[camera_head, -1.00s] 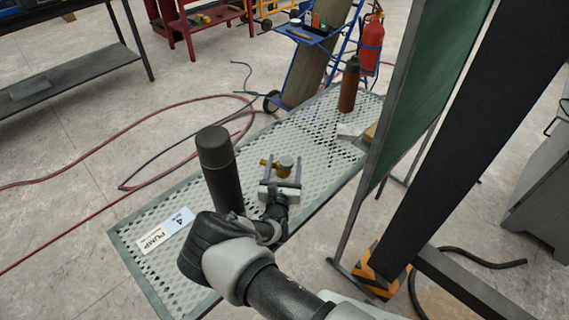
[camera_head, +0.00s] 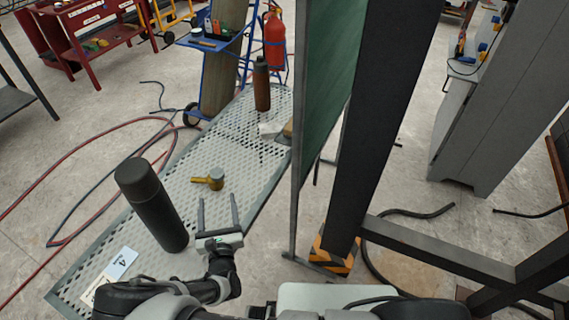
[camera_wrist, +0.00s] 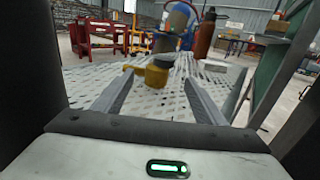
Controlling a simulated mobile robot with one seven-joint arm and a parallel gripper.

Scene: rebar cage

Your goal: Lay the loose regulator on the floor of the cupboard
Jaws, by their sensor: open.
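The loose regulator (camera_head: 210,179), a small brass-coloured piece with a round head and short stem, lies on the perforated metal bench (camera_head: 88,262). My gripper (camera_head: 218,197) is open and empty above the bench, just short of the regulator on the near side. In the wrist view the regulator (camera_wrist: 158,74) shows ahead, in line with the gap between the fingertips and apart from both. A grey cabinet (camera_head: 490,115) stands at the far right; I cannot tell whether it is the cupboard, and no cupboard floor is visible.
A dark bottle (camera_head: 152,205) stands close left of my gripper. A brown bottle (camera_head: 262,85) stands at the bench's far end. A green panel (camera_head: 328,100) and black post (camera_head: 385,120) rise to the right. Hoses (camera_head: 75,180) lie on the floor.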

